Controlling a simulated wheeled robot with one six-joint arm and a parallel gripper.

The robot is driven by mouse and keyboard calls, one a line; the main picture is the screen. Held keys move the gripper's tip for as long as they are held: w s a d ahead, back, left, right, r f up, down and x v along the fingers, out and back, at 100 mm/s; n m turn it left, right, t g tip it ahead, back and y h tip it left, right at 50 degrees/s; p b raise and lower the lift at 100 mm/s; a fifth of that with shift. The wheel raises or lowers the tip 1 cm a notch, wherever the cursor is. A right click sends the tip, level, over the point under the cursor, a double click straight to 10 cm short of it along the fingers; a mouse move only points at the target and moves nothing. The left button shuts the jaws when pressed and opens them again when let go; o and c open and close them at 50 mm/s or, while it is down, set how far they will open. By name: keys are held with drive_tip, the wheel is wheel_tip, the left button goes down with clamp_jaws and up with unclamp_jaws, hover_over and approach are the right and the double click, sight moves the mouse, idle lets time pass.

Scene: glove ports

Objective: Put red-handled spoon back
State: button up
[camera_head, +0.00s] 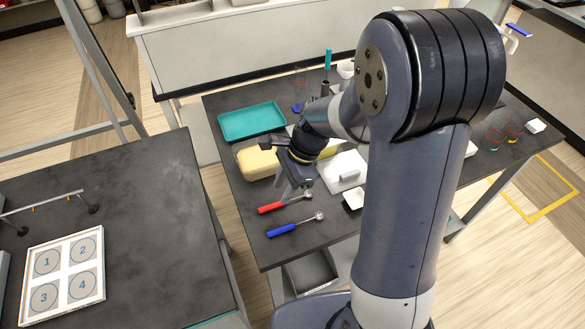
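The red-handled spoon (271,208) lies on the dark table, its red handle to the left and its metal end to the right. My gripper (296,193) points down right over the spoon's metal shaft. Its fingers overlap the shaft in this view. I cannot tell whether they touch it or how far apart they are. A blue-handled spoon (282,231) lies nearer the front, roughly parallel to the red one and clear of my gripper.
A teal tray (252,121) and a yellow block (257,162) stand behind the spoons. A white board (340,172) with a grey handle and a small white dish (353,199) lie to the right. A numbered tray (63,267) sits on the left table. My arm hides much of the right side.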

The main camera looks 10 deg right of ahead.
sight(296, 198)
drive_tip(key=v, duration=0.7)
drive_tip(key=shift+r, duration=0.25)
